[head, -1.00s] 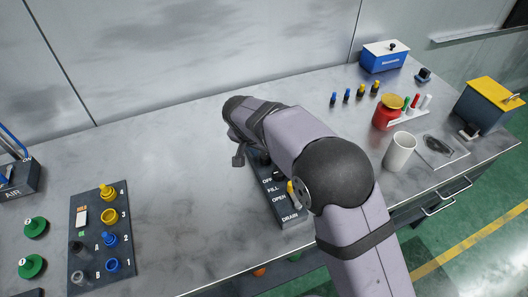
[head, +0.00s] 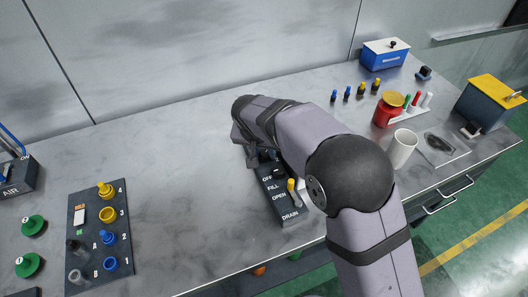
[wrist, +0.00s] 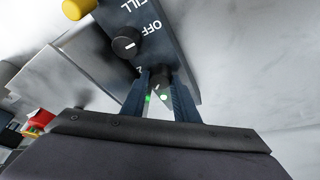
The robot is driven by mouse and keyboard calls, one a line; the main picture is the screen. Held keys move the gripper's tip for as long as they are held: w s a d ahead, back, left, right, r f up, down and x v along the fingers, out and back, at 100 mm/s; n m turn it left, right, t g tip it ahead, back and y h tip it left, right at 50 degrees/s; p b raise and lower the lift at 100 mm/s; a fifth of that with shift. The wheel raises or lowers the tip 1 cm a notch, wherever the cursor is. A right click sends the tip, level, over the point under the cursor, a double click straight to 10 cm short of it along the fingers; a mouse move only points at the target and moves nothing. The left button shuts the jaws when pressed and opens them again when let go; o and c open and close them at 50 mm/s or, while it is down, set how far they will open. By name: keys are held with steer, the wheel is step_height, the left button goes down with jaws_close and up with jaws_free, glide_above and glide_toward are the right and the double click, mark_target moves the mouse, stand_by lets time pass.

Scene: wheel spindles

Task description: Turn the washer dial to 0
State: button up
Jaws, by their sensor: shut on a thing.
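A dark control panel (head: 281,211) lies on the bench, with the labels OFF, FILL, OPEN and DRAIN. It also shows in the wrist view (wrist: 172,32). My gripper (wrist: 160,88) is at the panel's far end, with its two fingers shut on a small dark dial (wrist: 158,77). The fingers hide the dial's sides, and I cannot read its setting. A second black dial (wrist: 126,43) with a white pointer mark sits beside it, near OFF. In the head view my arm covers the gripper and the held dial.
A yellow-topped lever (head: 291,185) stands on the panel near OPEN. A board of pegs and rings (head: 99,235) lies at left. A red jar (head: 389,110), a white mug (head: 401,149) and a blue box (head: 385,56) stand at right.

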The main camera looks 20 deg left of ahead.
steer(key=n, duration=0.1)
steer(key=n+y, duration=0.1)
steer(key=shift+d+r+n, duration=0.15)
steer(key=shift+d+n, duration=0.05)
steer(key=shift+n, duration=0.2)
steer(key=n+y+p, duration=0.1)
steer(key=n, duration=0.1)
steer(key=shift+w+n+g+p, duration=0.1)
steer(key=shift+n+g+p, duration=0.2)
steer(key=shift+p, duration=0.1)
steer(key=shift+w+d+n+g+y, duration=0.1)
steer(key=shift+n+g+y, duration=0.2)
steer(key=shift+n, duration=0.75)
steer(key=shift+n+g+y, duration=0.2)
steer(key=shift+n+y, duration=0.2)
steer(key=shift+n, duration=0.65)
steer(key=o, duration=1.1)
steer(key=shift+c, duration=0.2)
steer(key=shift+m+p, duration=0.3)
